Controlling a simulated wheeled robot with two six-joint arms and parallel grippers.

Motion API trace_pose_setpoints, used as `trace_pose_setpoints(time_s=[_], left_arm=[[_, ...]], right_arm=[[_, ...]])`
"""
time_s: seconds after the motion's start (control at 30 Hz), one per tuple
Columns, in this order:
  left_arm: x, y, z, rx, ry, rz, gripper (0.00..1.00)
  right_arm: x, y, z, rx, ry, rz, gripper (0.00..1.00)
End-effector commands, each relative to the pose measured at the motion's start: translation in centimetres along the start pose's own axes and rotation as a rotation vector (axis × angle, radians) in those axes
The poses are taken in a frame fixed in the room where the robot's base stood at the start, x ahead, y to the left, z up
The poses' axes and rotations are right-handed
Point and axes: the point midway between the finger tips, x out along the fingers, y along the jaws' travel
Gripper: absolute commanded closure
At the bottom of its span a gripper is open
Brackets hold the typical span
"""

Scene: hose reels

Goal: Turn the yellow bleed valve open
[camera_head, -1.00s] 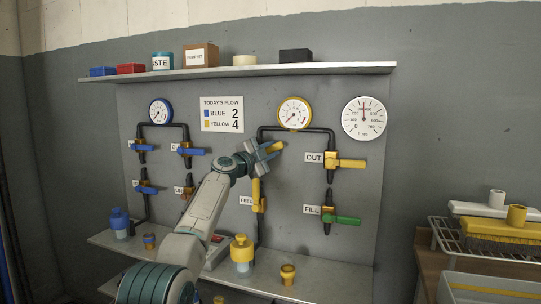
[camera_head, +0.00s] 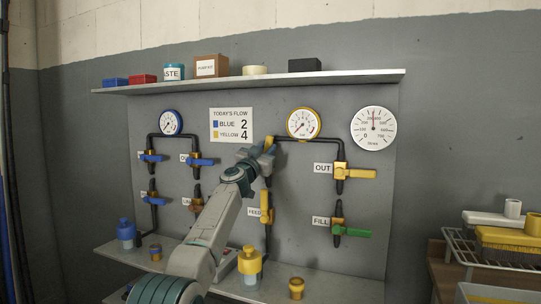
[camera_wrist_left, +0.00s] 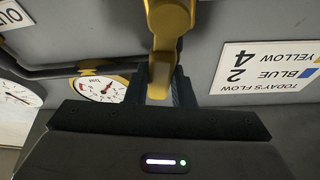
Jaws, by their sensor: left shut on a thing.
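My left gripper (camera_head: 263,158) is at the upper left of the yellow pipework, below the yellow-rimmed gauge (camera_head: 303,123). In the left wrist view its dark fingers are shut on a yellow valve handle (camera_wrist_left: 160,78), which runs up out of the picture between them. In the head view the gripper hides most of that valve, and its label cannot be read. The yellow OUT lever (camera_head: 357,173) points right. My right gripper is not in view.
A green lever (camera_head: 355,233) is at the FILL label. Blue-handled valves (camera_head: 202,161) are on the left. A shelf (camera_head: 250,81) with boxes runs above. A rack with brushes is at right.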

Motion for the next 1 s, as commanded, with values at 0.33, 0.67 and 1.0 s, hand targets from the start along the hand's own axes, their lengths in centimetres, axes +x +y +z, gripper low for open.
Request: trace_pose_setpoints(time_s=[0.33,0.67,1.0], left_arm=[[-0.1,-0.9,0.6,-0.168,-0.006,-0.067,1.00],[-0.2,-1.2,0.8,-0.211,-0.007,-0.085,1.00],[-0.2,-1.2,0.9,-0.212,-0.008,-0.085,0.74]], right_arm=[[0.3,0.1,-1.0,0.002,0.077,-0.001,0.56],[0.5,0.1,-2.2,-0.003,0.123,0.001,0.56],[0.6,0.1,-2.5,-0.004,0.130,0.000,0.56]])
